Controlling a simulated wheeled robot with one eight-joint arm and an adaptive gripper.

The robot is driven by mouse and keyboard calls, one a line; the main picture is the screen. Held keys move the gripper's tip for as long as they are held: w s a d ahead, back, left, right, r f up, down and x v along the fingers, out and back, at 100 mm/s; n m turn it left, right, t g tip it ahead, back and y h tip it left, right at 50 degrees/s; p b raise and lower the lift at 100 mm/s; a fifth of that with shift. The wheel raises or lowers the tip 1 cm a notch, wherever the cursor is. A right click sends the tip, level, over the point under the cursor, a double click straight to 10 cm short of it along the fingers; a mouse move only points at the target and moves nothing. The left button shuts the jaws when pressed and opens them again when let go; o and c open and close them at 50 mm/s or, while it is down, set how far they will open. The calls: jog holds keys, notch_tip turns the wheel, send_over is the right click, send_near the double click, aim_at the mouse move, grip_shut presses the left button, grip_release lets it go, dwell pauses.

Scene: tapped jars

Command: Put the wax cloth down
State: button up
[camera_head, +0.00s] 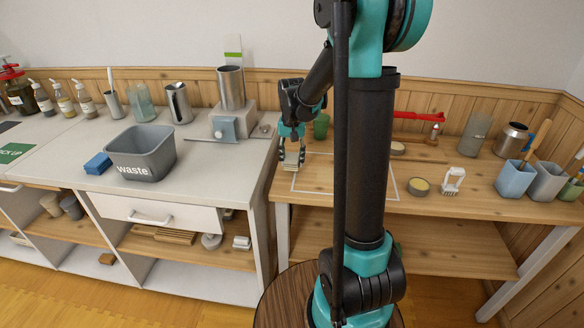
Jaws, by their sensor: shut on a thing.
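My gripper (291,161) points down over the left edge of the wooden table (440,206), near a white outlined rectangle on its top. It is shut on a small pale thing between its fingers, which I take to be the wax cloth. The thing is too small and too covered by the fingers to make out its shape. I cannot tell whether it touches the table. My arm's black column hides part of the outlined area.
A round tin with yellow content (419,187) and a white bracket-like item (452,181) stand right of the outline. A green cup (321,127) is just behind my gripper. Blue (514,179) and grey pots stand far right. A waste bin (141,154) is on the left counter.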

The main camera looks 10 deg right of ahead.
aim_at(292, 167)
jog(key=shift+f, duration=1.75)
jog(key=shift+f, duration=0.15)
jog(key=o, duration=1.2)
notch_tip(292, 167, up, 11)
jog(key=shift+r, duration=0.5)
jog(key=shift+s, duration=0.25)
jog(key=s+d+f+n+t, duration=0.1)
jog(key=s+d+f+t, duration=0.1)
jog(key=s+f, duration=0.4)
jog(key=s+d+f+n+t, duration=0.2)
jog(key=s+f, duration=0.4)
jog(key=s, duration=0.9)
jog(key=shift+s+n, duration=0.25)
jog(key=shift+n, duration=0.05)
